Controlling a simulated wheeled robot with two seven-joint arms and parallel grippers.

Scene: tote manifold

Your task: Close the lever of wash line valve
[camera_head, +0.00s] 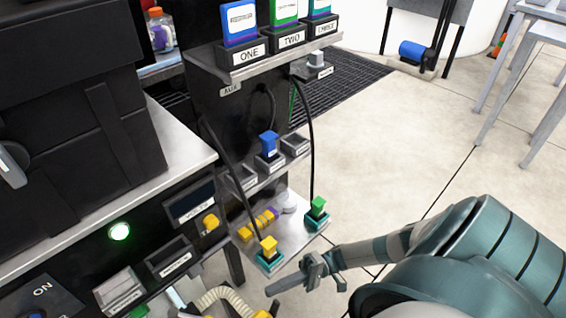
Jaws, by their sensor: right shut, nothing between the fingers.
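My right gripper (300,276) is in front of the lower shelf at bottom centre, its arm coming in from the lower right. It is shut and empty, apart from the shelf fittings as far as I can see. No label that I can read names the wash line valve, so I cannot tell for certain which part is its lever. A yellow part with a pale ribbed hose (222,298) is partly cut off at the bottom edge. My left gripper is not in view.
The lower shelf (290,238) also holds a yellow-and-purple piece (258,222). Labelled bins with blue and green packs stand on the upper shelf (270,64). A lit green lamp (119,231) is on the left panel.

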